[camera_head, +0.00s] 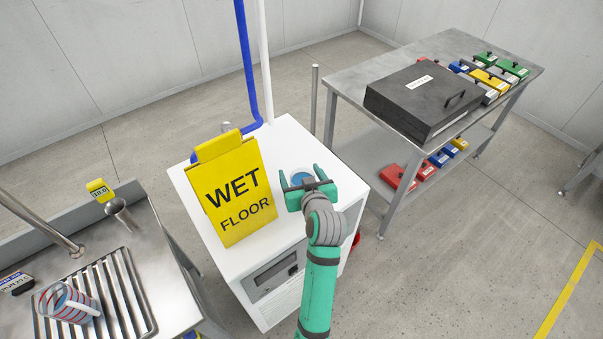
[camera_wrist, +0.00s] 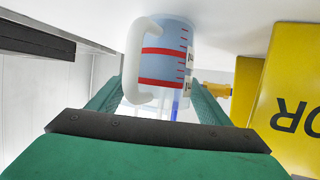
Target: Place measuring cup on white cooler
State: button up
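The head view shows the cup (camera_head: 302,177) from above, with blue inside. My gripper (camera_head: 300,174) reaches over the cooler with one finger on each side of the cup. In the wrist view, where the scene appears upside down, the fingers (camera_wrist: 156,90) flank the cup. They look spread, with a narrow gap on the handle side. Contact on the other side is hard to tell.
A yellow wet floor sign (camera_head: 240,190) stands on the cooler left of my gripper. A striped cup (camera_head: 68,303) lies on the sink grate (camera_head: 115,285). A metal table (camera_head: 350,85) with a black case (camera_head: 423,98) stands right. Blue and white pipes rise behind the cooler.

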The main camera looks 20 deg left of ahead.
jog(key=shift+d, duration=0.1)
jog(key=shift+r, duration=0.15)
jog(key=shift+s+d+r, duration=0.15)
jog(key=shift+s+d, duration=0.1)
jog(key=v, duration=1.1)
jog(key=s+d+f+m+t+h, duration=0.1)
jog(key=s+d+f+m+h, duration=0.2)
jog(key=s+f, duration=0.45)
jog(key=s+d+f+m+t+h, duration=0.1)
jog(key=s+d+f+m+h, duration=0.15)
jog(key=s+d+f, duration=0.45)
jog(key=s+r+t+h, duration=0.1)
jog(key=s+r, duration=0.2)
jog(key=s, duration=1.6)
jog(key=shift+s+d+t, duration=0.15)
jog(key=shift+s+t, duration=0.05)
jog(key=shift+t, duration=0.2)
